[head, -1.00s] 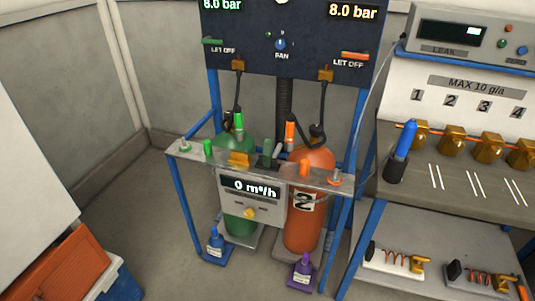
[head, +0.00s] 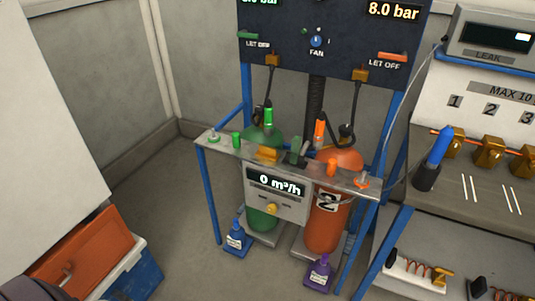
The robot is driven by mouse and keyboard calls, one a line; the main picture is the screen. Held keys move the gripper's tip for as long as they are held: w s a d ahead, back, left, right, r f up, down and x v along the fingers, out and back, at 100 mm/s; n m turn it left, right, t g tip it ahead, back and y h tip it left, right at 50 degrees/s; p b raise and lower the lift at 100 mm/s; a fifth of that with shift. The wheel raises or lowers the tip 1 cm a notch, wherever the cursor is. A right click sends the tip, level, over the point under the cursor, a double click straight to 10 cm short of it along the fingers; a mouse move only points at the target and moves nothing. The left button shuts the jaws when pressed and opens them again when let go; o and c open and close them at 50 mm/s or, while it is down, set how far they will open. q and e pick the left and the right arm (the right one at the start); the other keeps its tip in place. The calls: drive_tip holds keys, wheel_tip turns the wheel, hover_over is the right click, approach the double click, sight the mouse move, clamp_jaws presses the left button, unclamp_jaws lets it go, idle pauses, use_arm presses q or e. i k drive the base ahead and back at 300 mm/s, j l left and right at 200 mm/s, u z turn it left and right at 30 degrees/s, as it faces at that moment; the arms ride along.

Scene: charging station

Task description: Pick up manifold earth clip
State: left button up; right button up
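No part is labelled as the manifold earth clip. A yellow clip-like piece (head: 440,277) on a red coiled lead (head: 412,268) lies on a white base on the low shelf at the lower right. A second coiled lead (head: 503,293) beside it is cut by the picture edge. The blue-framed manifold stand (head: 208,143) with a metal top plate stands in the middle, and an orange-based fitting (head: 362,182) is at its right end. Neither gripper is in view; a dark rounded shape at the lower left edge may be part of me.
A green cylinder (head: 262,212) and an orange cylinder (head: 326,226) stand in the frame. An orange-lidded blue box (head: 141,281) is at the lower left. Grey floor between box and stand is clear.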

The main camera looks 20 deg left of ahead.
sight(296, 143)
drive_tip(key=i+l+u, duration=0.35)
drive_tip(key=i+l, duration=0.2)
drive_tip(key=i+l+u, duration=0.35)
drive_tip(key=l, duration=0.3)
drive_tip(key=i, duration=0.1)
